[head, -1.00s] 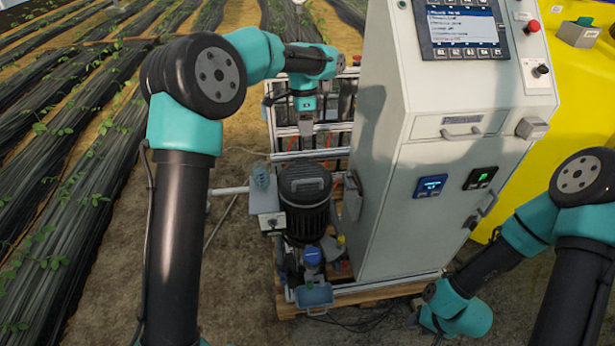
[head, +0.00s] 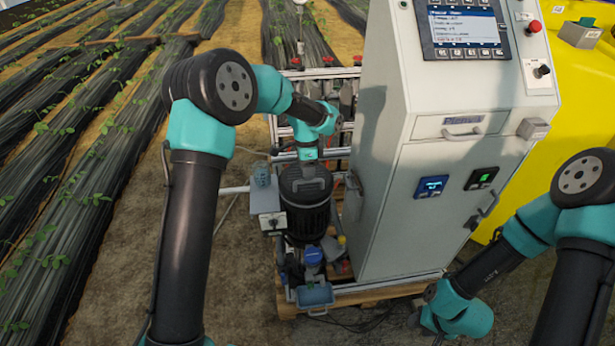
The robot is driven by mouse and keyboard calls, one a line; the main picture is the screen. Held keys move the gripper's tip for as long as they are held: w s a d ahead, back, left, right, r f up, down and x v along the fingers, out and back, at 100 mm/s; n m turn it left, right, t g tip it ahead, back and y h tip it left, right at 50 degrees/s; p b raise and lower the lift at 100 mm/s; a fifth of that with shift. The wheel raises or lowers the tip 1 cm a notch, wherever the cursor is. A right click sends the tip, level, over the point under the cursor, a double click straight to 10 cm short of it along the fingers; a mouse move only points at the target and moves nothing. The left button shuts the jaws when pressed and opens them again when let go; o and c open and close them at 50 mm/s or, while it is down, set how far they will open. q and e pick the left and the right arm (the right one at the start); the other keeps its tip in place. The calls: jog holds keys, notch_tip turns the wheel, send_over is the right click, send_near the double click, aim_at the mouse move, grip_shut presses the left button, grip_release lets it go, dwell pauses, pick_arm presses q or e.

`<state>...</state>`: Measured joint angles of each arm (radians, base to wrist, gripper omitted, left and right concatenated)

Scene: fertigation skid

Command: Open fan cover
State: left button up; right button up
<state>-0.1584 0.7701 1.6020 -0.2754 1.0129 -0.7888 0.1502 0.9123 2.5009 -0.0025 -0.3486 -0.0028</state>
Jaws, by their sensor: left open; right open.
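The fan cover (head: 306,190) is the dark, ribbed round cap on top of the upright motor (head: 308,220), in the middle of the head view. It looks seated on the motor. My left gripper (head: 308,163) points down over the back part of the cover's top, close to its raised handle. It is open; its fingers are small and partly merge with the dark cover, so I cannot tell whether they touch it. My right arm's wrist is low at the right, in front of the cabinet; its gripper fingers do not show.
A tall grey control cabinet (head: 400,225) stands directly right of the motor. A metal frame with pipes (head: 335,72) is behind it. A small grey box (head: 272,222) is at the motor's left. A blue-capped part (head: 313,255) sits below in front.

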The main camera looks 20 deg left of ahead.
pick_arm(q)
jog(key=shift+s+d+f, duration=0.1)
jog(key=shift+s+f, duration=0.05)
jog(key=shift+f, duration=0.55)
jog(key=shift+s+f, duration=0.1)
jog(key=shift+f, duration=0.55)
jog(key=shift+c, duration=0.2)
grip_shut()
